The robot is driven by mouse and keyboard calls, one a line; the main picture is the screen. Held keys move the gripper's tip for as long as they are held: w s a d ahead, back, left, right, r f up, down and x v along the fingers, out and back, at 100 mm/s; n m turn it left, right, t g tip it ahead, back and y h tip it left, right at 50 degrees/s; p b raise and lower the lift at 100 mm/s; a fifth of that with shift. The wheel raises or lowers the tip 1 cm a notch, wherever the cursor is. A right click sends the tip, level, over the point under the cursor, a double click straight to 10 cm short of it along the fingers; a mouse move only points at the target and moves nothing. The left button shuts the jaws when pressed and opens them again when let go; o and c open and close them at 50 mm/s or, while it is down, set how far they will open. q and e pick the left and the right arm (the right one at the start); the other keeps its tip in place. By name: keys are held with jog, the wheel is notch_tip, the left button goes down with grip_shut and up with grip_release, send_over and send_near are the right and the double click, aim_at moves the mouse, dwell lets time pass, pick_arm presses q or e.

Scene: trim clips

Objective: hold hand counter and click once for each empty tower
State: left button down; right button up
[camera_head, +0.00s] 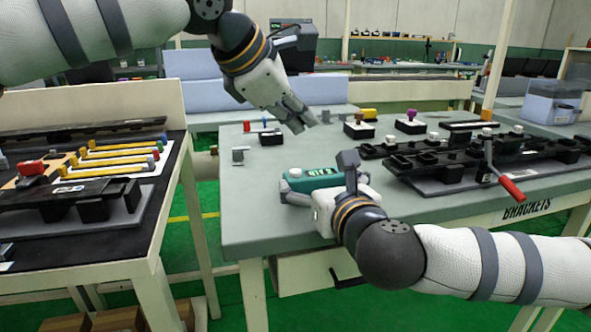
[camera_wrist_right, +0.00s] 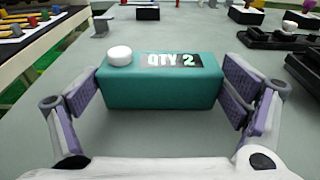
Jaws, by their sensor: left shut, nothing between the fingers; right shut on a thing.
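My right gripper (camera_head: 328,182) is shut on the counter, one finger at each end. My left gripper (camera_head: 309,121) is shut and empty, in the air above and behind the counter. A black trim part (camera_head: 455,158) with several towers lies at right on the table. Some towers carry pale caps; others look bare.
A red-handled clamp (camera_head: 511,187) stands at the trim part's near side. Small blocks with coloured knobs, including a purple one (camera_head: 411,115), stand behind. A left bench (camera_head: 150,225) holds another black part and yellow-handled tools (camera_head: 112,155). The table between counter and trim is clear.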

dwell(0.3)
jog(key=o, duration=1)
jog(key=shift+c, duration=0.2)
